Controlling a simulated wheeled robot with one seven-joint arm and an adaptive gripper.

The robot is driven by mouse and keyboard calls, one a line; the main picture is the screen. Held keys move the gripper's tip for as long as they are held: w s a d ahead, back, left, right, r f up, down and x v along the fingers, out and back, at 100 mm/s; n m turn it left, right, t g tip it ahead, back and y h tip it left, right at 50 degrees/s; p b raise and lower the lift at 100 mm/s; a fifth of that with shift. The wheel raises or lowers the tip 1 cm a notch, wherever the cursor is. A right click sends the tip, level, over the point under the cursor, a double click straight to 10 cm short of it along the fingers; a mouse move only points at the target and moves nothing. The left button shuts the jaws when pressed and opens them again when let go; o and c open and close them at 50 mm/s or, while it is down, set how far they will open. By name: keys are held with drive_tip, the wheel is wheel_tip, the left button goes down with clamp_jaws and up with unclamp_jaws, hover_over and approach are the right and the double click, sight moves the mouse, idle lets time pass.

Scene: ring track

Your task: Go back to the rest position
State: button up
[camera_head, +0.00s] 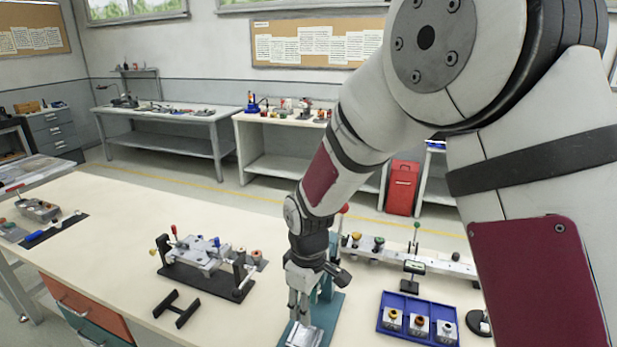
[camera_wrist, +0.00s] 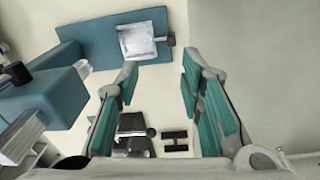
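My gripper (camera_head: 298,302) hangs down from my arm over the workbench in the head view, in front of a teal stand (camera_head: 327,310). In the wrist view, my gripper (camera_wrist: 160,72) has its two teal-padded fingers spread apart, with nothing held between them. A silver block (camera_wrist: 139,42) sits on the teal base (camera_wrist: 98,42) beyond the fingertips. I cannot tell whether the fingers touch anything.
A fixture on a black plate (camera_head: 207,280) and a black H-shaped piece (camera_head: 176,309) lie left of the gripper. A blue tray (camera_head: 388,298) with several parts and a long pale rail (camera_head: 445,263) are at the right. Bare benchtop (camera_head: 110,230) shows at left.

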drive_tip(key=s+d+r+m+t, duration=0.1)
drive_tip(key=s+d+r+m, duration=0.2)
drive_tip(key=d+r, duration=0.45)
drive_tip(key=s+d+r+m+t, duration=0.25)
drive_tip(key=s+d+r, duration=0.2)
drive_tip(key=r, duration=0.65)
drive_tip(key=s+d+r+m, duration=0.3)
drive_tip(key=s+d, duration=0.1)
drive_tip(key=s, duration=0.2)
drive_tip(key=s+d+r+m+t, duration=0.1)
drive_tip(key=s+d+r+m, duration=0.2)
drive_tip(key=s, duration=0.4)
drive_tip(key=shift+s+d+m, duration=0.2)
drive_tip(key=shift+d+m, duration=0.15)
